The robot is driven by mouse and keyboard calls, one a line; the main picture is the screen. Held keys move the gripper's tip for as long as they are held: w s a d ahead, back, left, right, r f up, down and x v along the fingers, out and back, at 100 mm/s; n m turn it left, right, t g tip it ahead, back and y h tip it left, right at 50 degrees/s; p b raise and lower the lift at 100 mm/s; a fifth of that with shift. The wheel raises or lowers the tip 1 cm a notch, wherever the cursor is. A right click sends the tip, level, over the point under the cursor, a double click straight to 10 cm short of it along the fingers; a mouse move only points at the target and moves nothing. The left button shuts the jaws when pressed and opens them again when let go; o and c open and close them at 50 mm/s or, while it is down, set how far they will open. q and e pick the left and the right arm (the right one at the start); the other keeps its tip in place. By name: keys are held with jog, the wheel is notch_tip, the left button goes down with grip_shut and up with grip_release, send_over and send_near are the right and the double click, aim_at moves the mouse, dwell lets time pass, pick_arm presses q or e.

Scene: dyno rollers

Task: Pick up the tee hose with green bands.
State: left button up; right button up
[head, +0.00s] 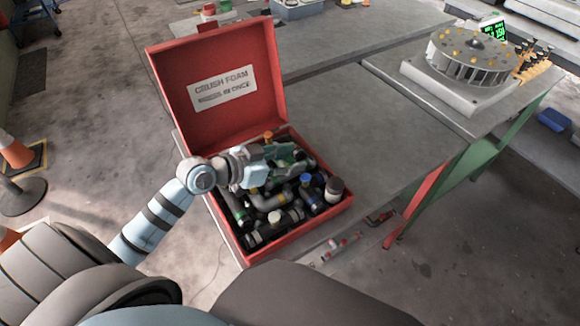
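An open red case (330,214) stands on the grey bench, packed with dark and grey hoses and fittings. Its lid is raised and reads "CRUSH FOAM". My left gripper (283,163) reaches over the case from the left, with its fingers low among the parts at the back middle. Its fingers blend with the greenish and dark parts around them, so I cannot tell whether they hold anything. A dark hose with a green band (240,214) lies at the case's left side; I cannot make out whether it is a tee. My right gripper is out of view.
Blue-capped (306,180) and white-capped (334,185) parts stand at the case's right. The grey bench top (385,140) right of the case is clear. A round carousel (470,57) stands at the back right. Small red tools (380,216) lie near the bench's front edge.

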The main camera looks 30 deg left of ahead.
pick_arm(q)
jog(key=shift+s, duration=0.1)
grip_shut()
jog(key=shift+r, duration=0.1)
